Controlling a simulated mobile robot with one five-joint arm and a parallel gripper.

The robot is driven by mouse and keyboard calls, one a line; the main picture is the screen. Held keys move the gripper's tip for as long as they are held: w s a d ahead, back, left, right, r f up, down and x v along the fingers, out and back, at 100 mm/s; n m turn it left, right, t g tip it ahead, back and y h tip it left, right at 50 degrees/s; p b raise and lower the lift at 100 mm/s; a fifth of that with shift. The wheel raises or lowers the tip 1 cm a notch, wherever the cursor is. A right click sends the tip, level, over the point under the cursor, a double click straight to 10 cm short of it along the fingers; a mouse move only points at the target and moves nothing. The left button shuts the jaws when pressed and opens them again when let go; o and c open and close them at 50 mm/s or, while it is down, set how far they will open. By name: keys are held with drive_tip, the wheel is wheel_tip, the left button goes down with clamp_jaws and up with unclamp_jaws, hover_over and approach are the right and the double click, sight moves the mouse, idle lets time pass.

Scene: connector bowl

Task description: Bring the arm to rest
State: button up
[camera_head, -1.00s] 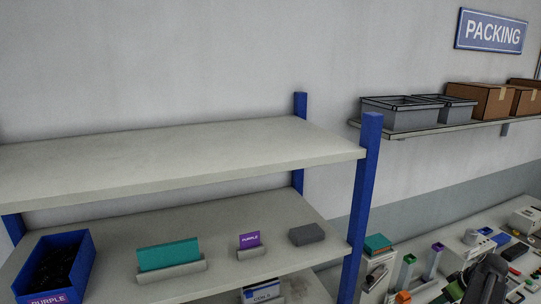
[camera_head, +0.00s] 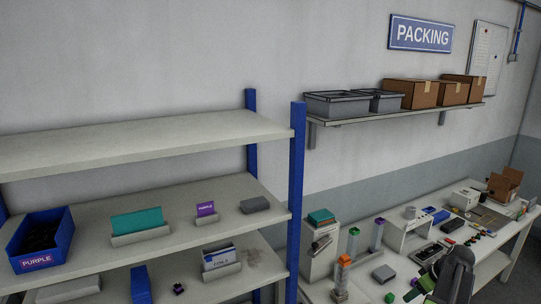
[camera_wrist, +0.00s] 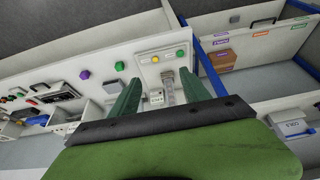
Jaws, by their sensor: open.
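My gripper (camera_wrist: 158,80) shows in the wrist view with two green fingers spread apart and nothing held between them. A pale upright piece shows beyond the gap, apart from the fingers. In the head view, part of my dark arm (camera_head: 457,276) is at the lower right, in front of the workbench (camera_head: 368,261). The green part beside it is small, and the fingertips are hard to make out there.
A shelf rack with a blue post (camera_head: 297,190) stands left of the bench. It holds a blue bin (camera_head: 58,222) marked purple and a teal card (camera_head: 136,221). Colour-topped posts, such as the purple-topped one (camera_head: 377,235), and a grey block (camera_head: 384,273) are near my arm.

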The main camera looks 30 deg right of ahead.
drive_tip(key=w+a+f+n+y+b, duration=0.15)
drive_tip(key=w+a+f+b, duration=0.25)
drive_tip(key=w+a, duration=0.4)
drive_tip(key=w+a+f+n+b, duration=0.2)
drive_tip(key=w+a+f+b, duration=0.15)
drive_tip(key=w+a, duration=0.5)
drive_tip(key=w+a+f+n+g+b, duration=0.1)
drive_tip(key=w+a+f+n+b, duration=0.1)
drive_tip(key=w+a+f+b, duration=0.45)
drive_tip(key=w+a+f+n+g+b, duration=0.1)
drive_tip(key=w+a+f, duration=0.15)
drive_tip(key=a, duration=0.65)
drive_tip(key=a+f+n+g+b, duration=0.1)
drive_tip(key=a+f+b, duration=0.3)
drive_tip(key=a, duration=0.8)
drive_tip(key=a+f+n+b, duration=0.1)
drive_tip(key=a+f+b, duration=0.3)
drive_tip(key=a, duration=0.8)
drive_tip(key=s+a+f+m+g+h+b, duration=0.1)
drive_tip(key=s+a+f+m+b, duration=0.1)
drive_tip(key=s+a+m, duration=0.2)
drive_tip(key=s+m, duration=0.2)
drive_tip(key=m, duration=0.2)
drive_tip(key=shift+a+f+g, duration=0.25)
drive_tip(key=shift+f+g, duration=0.05)
drive_tip(key=shift+f, duration=0.1)
